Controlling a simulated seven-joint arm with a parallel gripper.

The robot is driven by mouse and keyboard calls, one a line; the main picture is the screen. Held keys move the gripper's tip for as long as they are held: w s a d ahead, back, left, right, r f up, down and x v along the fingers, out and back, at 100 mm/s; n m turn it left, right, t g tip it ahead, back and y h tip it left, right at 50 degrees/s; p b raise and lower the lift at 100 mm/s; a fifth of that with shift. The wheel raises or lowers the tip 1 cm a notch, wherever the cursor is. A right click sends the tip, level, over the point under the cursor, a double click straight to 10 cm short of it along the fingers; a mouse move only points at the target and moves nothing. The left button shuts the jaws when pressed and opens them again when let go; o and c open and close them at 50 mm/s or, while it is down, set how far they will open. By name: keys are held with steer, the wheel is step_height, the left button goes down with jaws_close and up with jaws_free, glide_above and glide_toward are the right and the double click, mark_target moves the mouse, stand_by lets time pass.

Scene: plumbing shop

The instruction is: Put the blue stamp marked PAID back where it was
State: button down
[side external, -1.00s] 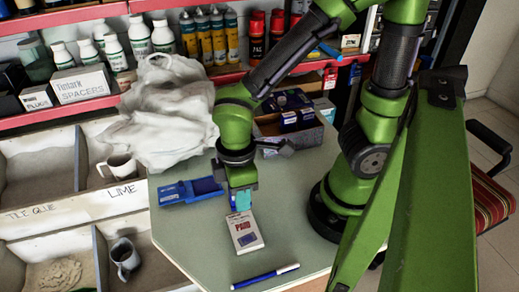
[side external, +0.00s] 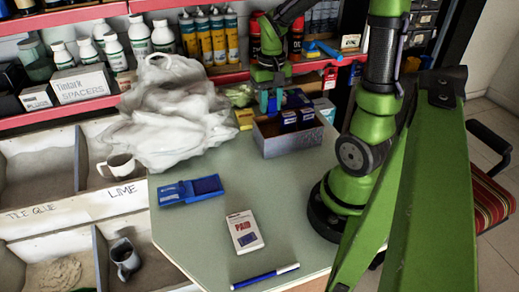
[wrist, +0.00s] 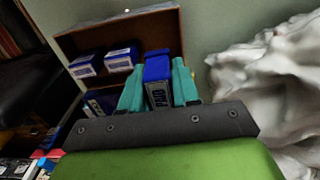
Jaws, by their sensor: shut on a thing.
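My gripper (side external: 270,103) is at the back left part of the stamp box (side external: 295,145), fingers pointing down. In the wrist view its teal fingers (wrist: 158,92) are shut on a blue stamp (wrist: 157,70) with PAID lettering on its side. The stamp is over or inside the box (wrist: 130,27); whether it touches the bottom I cannot tell. Other blue stamps with white labels stand in the box, two side by side (wrist: 85,66) (wrist: 119,58) and one nearer the gripper (wrist: 97,103).
An open blue ink pad (side external: 190,190), a white card marked PAID (side external: 244,232) and a blue marker (side external: 265,276) lie on the table (side external: 200,235). A crumpled white plastic bag (side external: 170,115) is left of the box. Shelves of bottles (side external: 200,40) stand behind.

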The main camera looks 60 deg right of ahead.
mark_target(270, 95)
step_height(270, 95, down, 7)
steer(key=shift+a+f, duration=0.1)
steer(key=shift+f, duration=0.05)
steer(key=shift+f, duration=0.15)
steer(key=c, duration=1.1)
jaws_free()
step_height(270, 95, up, 12)
steer(key=shift+r, duration=0.1)
steer(key=s+a+r+n+t+y, duration=0.1)
steer(key=a+r+n+t, duration=0.1)
steer(key=a, duration=0.7)
steer(key=s+a+r+n+t+y, duration=0.1)
steer(key=a+r+n+t, duration=0.2)
steer(key=a, duration=0.6)
step_height(270, 95, up, 2)
steer(key=shift+s+r+t, duration=0.15)
steer(key=shift+s+t, duration=0.05)
steer(key=shift+t, duration=0.9)
steer(key=shift+a, duration=0.1)
